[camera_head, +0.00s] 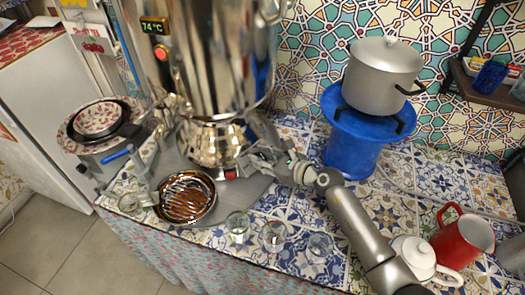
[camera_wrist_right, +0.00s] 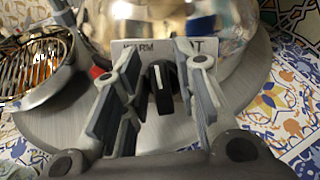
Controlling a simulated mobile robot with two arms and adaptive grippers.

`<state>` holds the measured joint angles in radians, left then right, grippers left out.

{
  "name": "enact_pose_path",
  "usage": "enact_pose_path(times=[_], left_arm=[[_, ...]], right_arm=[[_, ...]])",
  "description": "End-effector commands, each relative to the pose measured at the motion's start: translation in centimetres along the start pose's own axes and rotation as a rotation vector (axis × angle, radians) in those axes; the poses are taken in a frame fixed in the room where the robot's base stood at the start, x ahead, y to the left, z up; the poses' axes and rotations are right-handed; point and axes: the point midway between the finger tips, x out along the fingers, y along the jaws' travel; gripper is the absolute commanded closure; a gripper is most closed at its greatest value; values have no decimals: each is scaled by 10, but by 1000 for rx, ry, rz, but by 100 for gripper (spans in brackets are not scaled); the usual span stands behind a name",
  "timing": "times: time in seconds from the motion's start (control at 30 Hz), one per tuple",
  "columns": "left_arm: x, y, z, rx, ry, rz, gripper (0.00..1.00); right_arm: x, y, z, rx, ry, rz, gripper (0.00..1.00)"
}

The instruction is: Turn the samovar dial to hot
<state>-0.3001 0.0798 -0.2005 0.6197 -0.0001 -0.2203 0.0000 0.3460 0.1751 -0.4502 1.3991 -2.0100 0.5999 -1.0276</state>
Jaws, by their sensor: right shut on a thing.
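The silver samovar (camera_head: 215,65) stands on the counter, its shiny metal body rising out of the top of the head view. A display (camera_head: 154,26) beside it reads 74 °C. In the right wrist view the black dial (camera_wrist_right: 161,88) has a white pointer mark facing roughly up. A white label plate (camera_wrist_right: 140,50) behind it shows part of "WARM" on the left and a "T" on the right; the rest is hidden by my fingers. My left gripper is not in view.
Clear glasses (camera_head: 238,226) stand near the front edge. A blue stand (camera_head: 352,150) with a grey pot (camera_head: 382,75) is at right.

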Motion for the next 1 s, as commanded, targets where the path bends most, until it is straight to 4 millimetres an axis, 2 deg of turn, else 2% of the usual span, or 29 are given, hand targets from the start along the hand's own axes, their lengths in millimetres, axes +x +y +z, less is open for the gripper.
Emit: enact_pose_path(times=[0.03,0.5,0.73,1.0], left_arm=[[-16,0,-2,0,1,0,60],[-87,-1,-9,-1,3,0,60],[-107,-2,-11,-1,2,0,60],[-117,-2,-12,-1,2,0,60]], right_arm=[[-2,0,6,44,4,-13,96],[-2,-3,5,437,3,-154,96],[-1,-4,3,564,2,-199,96],[-1,-4,-1,636,2,-225,96]])
